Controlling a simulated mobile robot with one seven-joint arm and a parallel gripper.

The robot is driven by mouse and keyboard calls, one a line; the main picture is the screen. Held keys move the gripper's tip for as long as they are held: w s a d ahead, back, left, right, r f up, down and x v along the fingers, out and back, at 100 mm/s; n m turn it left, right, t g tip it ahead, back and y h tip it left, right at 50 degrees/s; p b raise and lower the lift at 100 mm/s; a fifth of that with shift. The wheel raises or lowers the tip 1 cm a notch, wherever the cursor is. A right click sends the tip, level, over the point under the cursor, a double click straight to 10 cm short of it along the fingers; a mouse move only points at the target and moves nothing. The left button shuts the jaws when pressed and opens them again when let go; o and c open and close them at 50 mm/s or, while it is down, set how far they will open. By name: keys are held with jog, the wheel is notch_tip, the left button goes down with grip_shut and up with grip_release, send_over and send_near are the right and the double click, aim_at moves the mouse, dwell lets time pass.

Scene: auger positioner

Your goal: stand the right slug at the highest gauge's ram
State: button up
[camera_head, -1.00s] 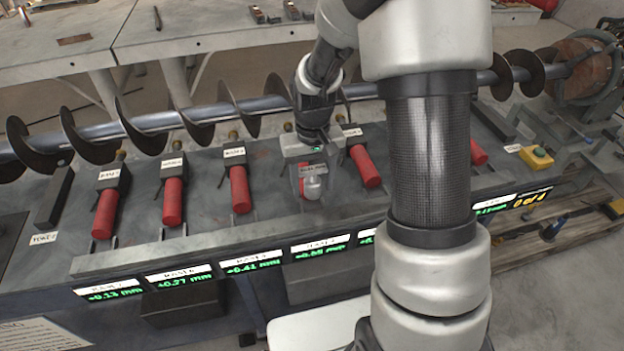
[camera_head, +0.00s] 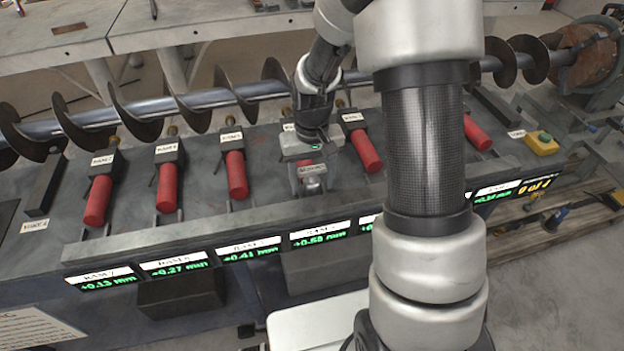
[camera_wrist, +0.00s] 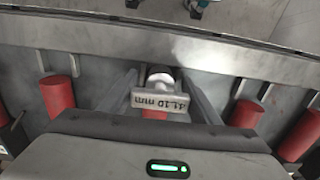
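My gripper (camera_head: 312,172) points down over the ram at the +0.58 mm gauge (camera_head: 320,238), the highest reading I can make out. A metallic slug (camera_head: 315,182) is between its fingers. In the wrist view, the slug (camera_wrist: 161,80) carries a pale tag (camera_wrist: 160,102) that seems to read 11.10 mm, upside down. Gaps show between the slug and both fingers, so my gripper looks open around it. The red ram cylinder (camera_wrist: 155,114) shows just below the tag. I cannot tell whether the slug touches the ram. My arm hides part of the gauge row.
Other red rams stand on both sides, including one to the left (camera_head: 236,175) and one to the right (camera_head: 366,152). A raised front rail (camera_head: 190,236) runs along the bench. The auger (camera_head: 200,100) crosses behind. A yellow button box (camera_head: 541,143) sits at the right.

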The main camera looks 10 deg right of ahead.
jog(key=o, duration=0.4)
jog(key=shift+c, duration=0.2)
jog(key=shift+r, duration=0.1)
notch_tip(320, 180, up, 23)
jog(key=p, duration=0.6)
jog(key=shift+r, duration=0.15)
jog(key=s+r+t, duration=0.2)
jog(key=s+r, duration=0.2)
jog(key=s, duration=0.5)
jog(key=s+r+t, duration=0.3)
jog(key=s, duration=0.6)
jog(key=shift+s+r+t, duration=0.2)
jog(key=shift+r+t, duration=0.1)
jog(key=shift+r, duration=0.1)
